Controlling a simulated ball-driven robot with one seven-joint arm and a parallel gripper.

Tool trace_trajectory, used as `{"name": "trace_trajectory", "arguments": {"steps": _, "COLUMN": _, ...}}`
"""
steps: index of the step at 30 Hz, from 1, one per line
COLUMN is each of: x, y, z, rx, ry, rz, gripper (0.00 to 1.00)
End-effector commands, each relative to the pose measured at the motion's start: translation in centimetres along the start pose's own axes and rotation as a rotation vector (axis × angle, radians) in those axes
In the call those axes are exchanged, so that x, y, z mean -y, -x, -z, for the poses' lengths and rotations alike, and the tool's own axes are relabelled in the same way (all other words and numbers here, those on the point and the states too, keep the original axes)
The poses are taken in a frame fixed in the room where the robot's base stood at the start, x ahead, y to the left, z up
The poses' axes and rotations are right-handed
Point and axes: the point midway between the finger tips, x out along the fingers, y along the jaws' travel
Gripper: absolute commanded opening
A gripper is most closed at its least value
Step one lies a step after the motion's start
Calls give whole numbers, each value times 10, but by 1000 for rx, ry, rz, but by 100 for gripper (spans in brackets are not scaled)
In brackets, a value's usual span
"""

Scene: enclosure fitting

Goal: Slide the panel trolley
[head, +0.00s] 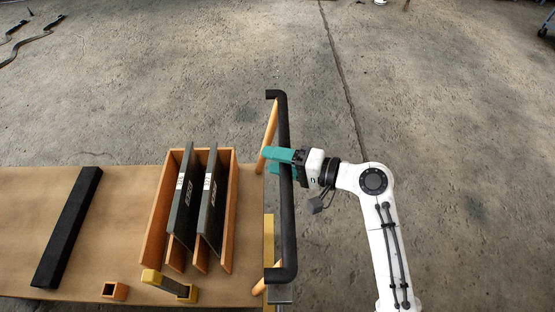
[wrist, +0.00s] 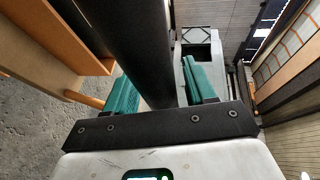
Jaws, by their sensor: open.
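The panel trolley has a tan deck (head: 115,205) and a black push handle (head: 287,215) on orange posts at its right end. My gripper (head: 273,160) is at the upper part of the handle, its teal fingers reaching across the bar from the right. In the wrist view the thick black handle bar (wrist: 132,45) runs between the two teal fingers (wrist: 160,88), which stand apart on either side of it. The jaws are open around the bar. Whether either finger touches it I cannot tell.
An orange wooden rack (head: 158,222) on the deck holds dark grey panels (head: 181,205) upright. A black bar (head: 68,228) lies at left. A small orange box (head: 114,291) and a yellow-ended block (head: 165,283) sit near the front edge.

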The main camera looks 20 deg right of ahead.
Motion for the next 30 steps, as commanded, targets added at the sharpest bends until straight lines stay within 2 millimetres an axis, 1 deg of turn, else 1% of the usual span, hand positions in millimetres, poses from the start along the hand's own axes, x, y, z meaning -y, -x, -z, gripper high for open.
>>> {"name": "trace_trajectory", "arguments": {"steps": 5, "x": 0, "y": 4, "z": 0, "rx": -1, "ry": 0, "rz": 1, "gripper": 55}}
{"name": "trace_trajectory", "arguments": {"steps": 8, "x": -1, "y": 14, "z": 1, "rx": -3, "ry": 1, "rz": 1, "gripper": 55}}
{"name": "trace_trajectory", "arguments": {"steps": 15, "x": -2, "y": 60, "z": 1, "rx": -4, "ry": 1, "rz": -1, "gripper": 55}}
{"name": "trace_trajectory", "arguments": {"steps": 21, "x": -1, "y": 92, "z": 1, "rx": -3, "ry": 0, "rz": 1, "gripper": 55}}
{"name": "trace_trajectory", "arguments": {"steps": 25, "x": -1, "y": 104, "z": 1, "rx": -2, "ry": 0, "rz": 0, "gripper": 55}}
{"name": "trace_trajectory", "arguments": {"steps": 30, "x": 0, "y": 108, "z": 0, "rx": 0, "ry": -1, "rz": 0, "gripper": 55}}
